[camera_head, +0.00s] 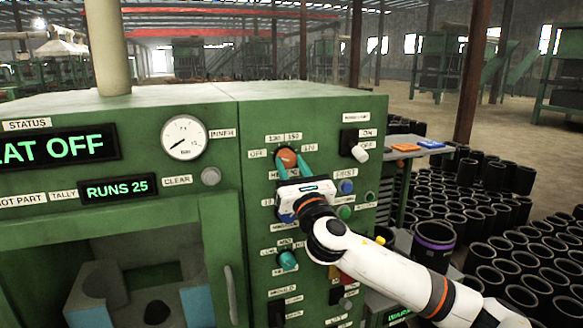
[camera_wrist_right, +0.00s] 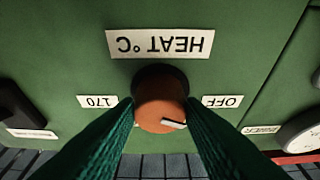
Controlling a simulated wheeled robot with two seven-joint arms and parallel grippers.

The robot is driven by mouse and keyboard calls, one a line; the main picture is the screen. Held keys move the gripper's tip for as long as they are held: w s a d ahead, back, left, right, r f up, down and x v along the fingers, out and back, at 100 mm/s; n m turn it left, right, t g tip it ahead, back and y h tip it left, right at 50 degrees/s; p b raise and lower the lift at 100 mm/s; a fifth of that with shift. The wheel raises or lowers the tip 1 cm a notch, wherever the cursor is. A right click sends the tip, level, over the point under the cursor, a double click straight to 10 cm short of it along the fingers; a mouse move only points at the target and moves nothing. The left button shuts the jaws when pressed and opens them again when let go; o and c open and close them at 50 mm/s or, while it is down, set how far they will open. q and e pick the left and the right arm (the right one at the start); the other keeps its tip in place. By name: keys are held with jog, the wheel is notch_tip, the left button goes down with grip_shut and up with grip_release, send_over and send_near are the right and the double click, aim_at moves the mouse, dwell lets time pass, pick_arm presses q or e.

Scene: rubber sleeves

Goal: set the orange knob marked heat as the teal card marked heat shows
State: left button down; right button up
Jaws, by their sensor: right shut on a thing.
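The orange knob (camera_head: 287,157) sits on the green control panel, under labels that appear to read 130 and 150, with OFF to its left and 170 to its right. In the upside-down right wrist view, the knob (camera_wrist_right: 160,110) stands by the HEAT °C label (camera_wrist_right: 160,44). Its white mark lies on the lower right of its face, on the side of the OFF label (camera_wrist_right: 222,101). My right gripper (camera_head: 292,167) is shut on the knob, its teal fingers on both sides. I cannot make out a teal heat card. My left gripper is not in view.
A black switch (camera_head: 349,141), coloured buttons and a teal knob (camera_head: 288,260) surround my right gripper on the panel. A side table with orange and blue pieces and many black sleeves stand at right.

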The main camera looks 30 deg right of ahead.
jog(key=shift+m+h, duration=0.4)
jog(key=m+h, duration=0.1)
jog(key=m, duration=0.1)
jog(key=m+g+h, duration=0.1)
jog(key=m, duration=0.3)
jog(key=shift+a+r+m+g+h, duration=0.1)
jog(key=shift+a+m+g+h, duration=0.2)
jog(key=shift+g+h, duration=0.1)
jog(key=m+g+h, duration=0.1)
jog(key=m, duration=0.2)
jog(key=shift+r+m+p, duration=0.1)
jog(key=shift+m+p, duration=0.2)
jog(key=shift+p, duration=0.1)
jog(key=m+g+h+p, duration=0.1)
jog(key=m, duration=0.2)
jog(key=shift+w+a+r, duration=0.1)
jog(key=m+g+p, duration=0.2)
jog(key=m, duration=0.3)
jog(key=shift+r, duration=0.2)
jog(key=shift+m+g+p, duration=0.7)
jog(key=shift+m+p, duration=0.15)
jog(key=shift+m, duration=0.75)
